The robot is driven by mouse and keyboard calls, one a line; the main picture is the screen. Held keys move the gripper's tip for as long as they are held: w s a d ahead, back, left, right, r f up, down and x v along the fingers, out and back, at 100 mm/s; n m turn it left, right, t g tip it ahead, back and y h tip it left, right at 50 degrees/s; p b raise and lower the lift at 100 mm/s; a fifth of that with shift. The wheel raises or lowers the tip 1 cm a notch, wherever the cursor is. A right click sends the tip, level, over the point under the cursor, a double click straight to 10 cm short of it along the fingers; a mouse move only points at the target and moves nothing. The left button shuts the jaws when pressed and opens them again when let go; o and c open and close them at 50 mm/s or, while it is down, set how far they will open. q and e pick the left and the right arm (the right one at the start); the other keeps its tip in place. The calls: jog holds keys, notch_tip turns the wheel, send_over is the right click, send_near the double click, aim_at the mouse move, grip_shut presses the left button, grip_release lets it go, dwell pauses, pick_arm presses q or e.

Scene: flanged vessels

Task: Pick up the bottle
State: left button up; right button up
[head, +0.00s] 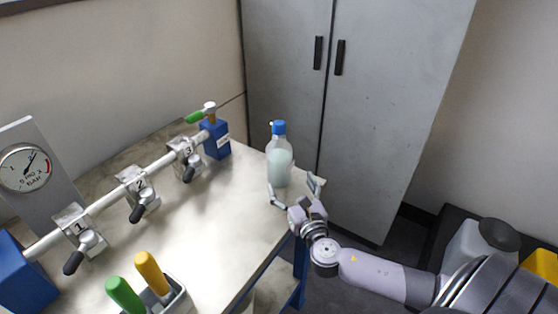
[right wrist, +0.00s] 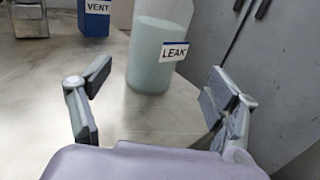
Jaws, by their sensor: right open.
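The bottle (head: 279,160) stands upright near the far right corner of the table (head: 215,245). It is clear with pale liquid inside and has a blue cap. In the right wrist view the bottle (right wrist: 152,55) carries a label reading LEAK, and its top is out of frame. My right gripper (head: 297,190) is at the table's right edge, just in front of the bottle. In the right wrist view my right gripper (right wrist: 155,95) has its fingers spread wide and empty, with the bottle ahead, between and beyond the fingertips. My left gripper is not in view.
A pipe (head: 105,200) with several valves runs along the table's left side to a blue block (head: 215,140). A gauge (head: 25,168) stands at left. A holder (head: 172,303) with green and yellow handles is in front. A grey cabinet (head: 285,70) rises behind the bottle.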

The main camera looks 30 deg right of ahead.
aim_at(285, 173)
jog(key=x, duration=0.3)
jog(key=shift+a+f+p+x, duration=0.1)
jog(key=shift+a+p+x, duration=0.05)
jog(key=shift+x, duration=0.75)
jog(key=shift+a+f+p+x, duration=0.1)
jog(key=shift+p+x, duration=0.1)
jog(key=shift+x, duration=0.75)
jog(key=shift+a+f+p+x, duration=0.1)
jog(key=shift+a+p+x, duration=0.05)
jog(key=shift+x, duration=0.75)
jog(key=shift+r, duration=0.1)
jog(key=shift+c, duration=0.3)
jog(key=c, duration=1.4)
jog(key=shift+d+r, duration=0.1)
jog(key=shift+c, duration=0.8)
